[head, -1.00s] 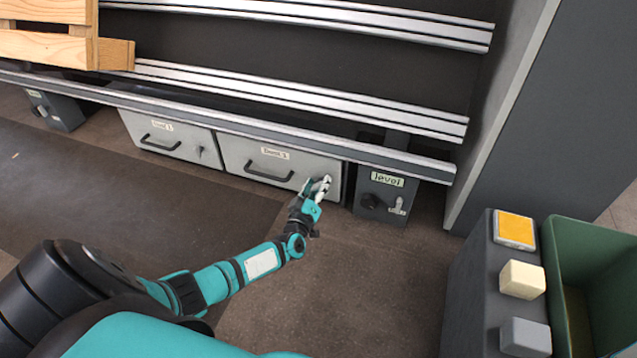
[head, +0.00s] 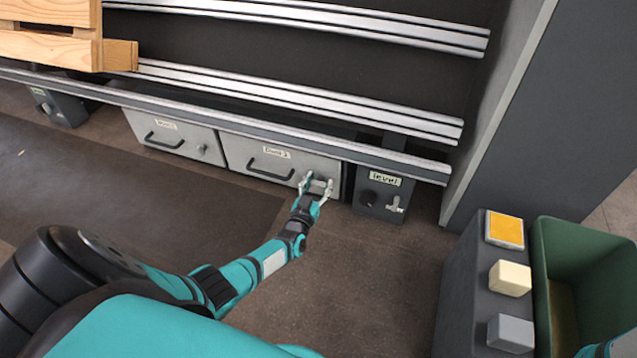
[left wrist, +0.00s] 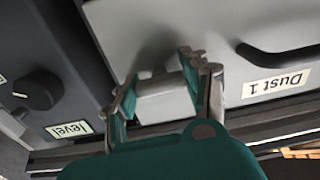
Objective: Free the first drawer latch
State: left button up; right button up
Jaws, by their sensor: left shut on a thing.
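The grey drawer labelled "Dust 1" (left wrist: 225,40) is the right one of two under the rack; it also shows in the head view (head: 238,152). My left gripper (head: 317,188) is at its right end, with its fingers on either side of a pale grey latch piece (left wrist: 162,102) on the drawer front. The gripper is shut on this latch. The fingers and palm hide part of it, so its exact angle is hard to tell. The drawer front looks flush with its neighbour. My right gripper is not in view.
The left drawer (head: 205,138) has its own handle and latch. A dark box labelled "level" (head: 381,205) with a knob stands just right of the gripper. A metal rail (head: 400,164) runs above the drawers. A button console (head: 465,280) and green bin (head: 545,260) stand at right.

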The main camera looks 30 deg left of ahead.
pick_arm(q)
jog(key=shift+m, duration=0.3)
jog(key=o, duration=1.2)
jog(key=shift+s+d+f, duration=0.1)
jog(key=shift+s, duration=0.25)
jog(key=v, duration=0.6)
jog(key=shift+s, duration=0.35)
